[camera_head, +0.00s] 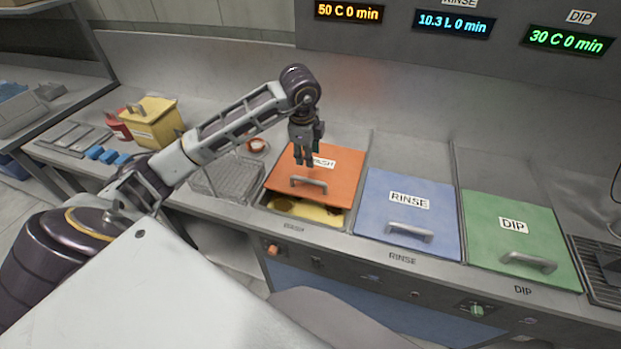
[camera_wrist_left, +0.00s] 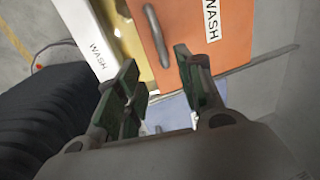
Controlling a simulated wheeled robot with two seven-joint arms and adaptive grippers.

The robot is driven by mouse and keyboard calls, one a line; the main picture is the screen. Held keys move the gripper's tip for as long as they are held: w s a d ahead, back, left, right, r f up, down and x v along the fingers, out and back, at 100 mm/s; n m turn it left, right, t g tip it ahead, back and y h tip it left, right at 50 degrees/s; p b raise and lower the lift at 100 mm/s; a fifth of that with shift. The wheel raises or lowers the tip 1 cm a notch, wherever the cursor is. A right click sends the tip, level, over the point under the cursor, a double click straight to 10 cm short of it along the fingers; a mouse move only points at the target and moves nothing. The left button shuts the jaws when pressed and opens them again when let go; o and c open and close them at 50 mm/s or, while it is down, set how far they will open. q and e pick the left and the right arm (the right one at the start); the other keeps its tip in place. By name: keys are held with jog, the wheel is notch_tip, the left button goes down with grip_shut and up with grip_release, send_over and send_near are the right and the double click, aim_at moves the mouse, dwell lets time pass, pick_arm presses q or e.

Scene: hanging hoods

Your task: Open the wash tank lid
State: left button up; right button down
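The wash tank lid (camera_head: 335,177) is an orange panel with a white WASH label and a grey bar handle (camera_head: 309,185). Its front edge stands clear of the tank's front rim, and a yellowish tank inside (camera_head: 310,210) shows through the gap. My left gripper (camera_head: 305,161) points down over the lid, behind the handle and beside the label. In the left wrist view the gripper's fingers (camera_wrist_left: 163,85) are apart with nothing between them; the lid (camera_wrist_left: 240,50) and its handle (camera_wrist_left: 157,35) lie beyond them. Whether a finger touches the lid is unclear. My right gripper is out of view.
A blue RINSE lid (camera_head: 408,210) and a green DIP lid (camera_head: 520,235) lie closed to the right. A wire basket (camera_head: 226,178) is left of the wash tank. A yellow box (camera_head: 155,122) and red container (camera_head: 117,125) stand farther left. A display hood (camera_head: 470,35) hangs above.

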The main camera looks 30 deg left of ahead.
aim_at(311, 180)
pick_arm(q)
jog(key=shift+w+a+f+p, duration=0.1)
jog(key=shift+w+f+p, duration=0.3)
jog(key=shift+f, duration=1.85)
jog(key=shift+w+a+f+p, duration=0.1)
jog(key=shift+w+f+p, duration=0.25)
jog(key=shift+f, duration=1.85)
jog(key=shift+w+a+f+p, duration=0.15)
jog(key=shift+w+f, duration=0.4)
jog(key=shift+f, duration=1.7)
jog(key=shift+c, duration=0.2)
grip_shut()
